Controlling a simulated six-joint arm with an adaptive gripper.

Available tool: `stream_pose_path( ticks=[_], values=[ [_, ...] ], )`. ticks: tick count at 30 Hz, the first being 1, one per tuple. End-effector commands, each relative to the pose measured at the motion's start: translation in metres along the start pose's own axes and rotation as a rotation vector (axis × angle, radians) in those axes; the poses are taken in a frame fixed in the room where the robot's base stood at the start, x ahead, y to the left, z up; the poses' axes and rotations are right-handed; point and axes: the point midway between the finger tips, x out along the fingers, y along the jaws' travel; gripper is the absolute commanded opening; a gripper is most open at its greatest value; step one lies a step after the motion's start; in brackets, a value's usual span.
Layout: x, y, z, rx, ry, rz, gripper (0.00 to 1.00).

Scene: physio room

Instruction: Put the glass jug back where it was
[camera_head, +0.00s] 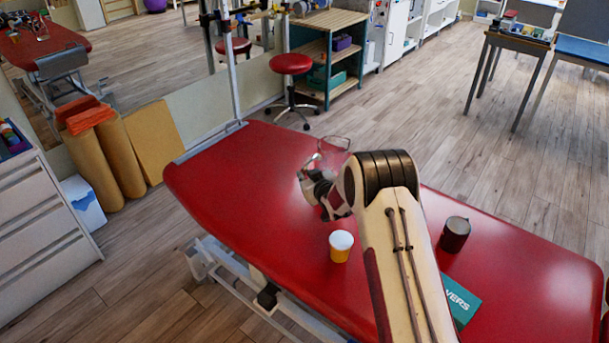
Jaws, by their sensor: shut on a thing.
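The glass jug (333,145) is clear and shows just beyond my gripper (312,168), over the far part of the red treatment table (225,170). My gripper is shut on the jug. Much of the jug is hidden behind my gripper and wrist. I cannot tell whether the jug's base touches the table.
A yellow cup with a white top (341,246) stands left of my arm. A dark brown mug or jar (454,234) and a teal box (462,303) are to its right. The table's left far area is clear. A red stool (291,65) stands beyond.

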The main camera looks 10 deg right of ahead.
Motion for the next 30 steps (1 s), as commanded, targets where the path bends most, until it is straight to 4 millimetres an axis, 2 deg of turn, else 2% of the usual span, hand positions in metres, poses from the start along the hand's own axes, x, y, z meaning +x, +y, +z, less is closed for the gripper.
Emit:
stream_pose_path(
  ticks=[1,12,13,15,30],
  values=[
    [0.0003,0.0012,-0.0050,-0.003,0.010,0.002,0.00],
    [0.0009,0.0009,-0.0032,-0.003,0.009,0.002,0.00],
    [0.0009,-0.0002,0.0014,0.000,0.001,0.000,0.12],
    [0.0008,-0.0001,0.0011,0.000,0.001,0.001,0.26],
    [-0.0009,0.0003,-0.0005,0.000,0.001,0.000,0.26]
  ],
)
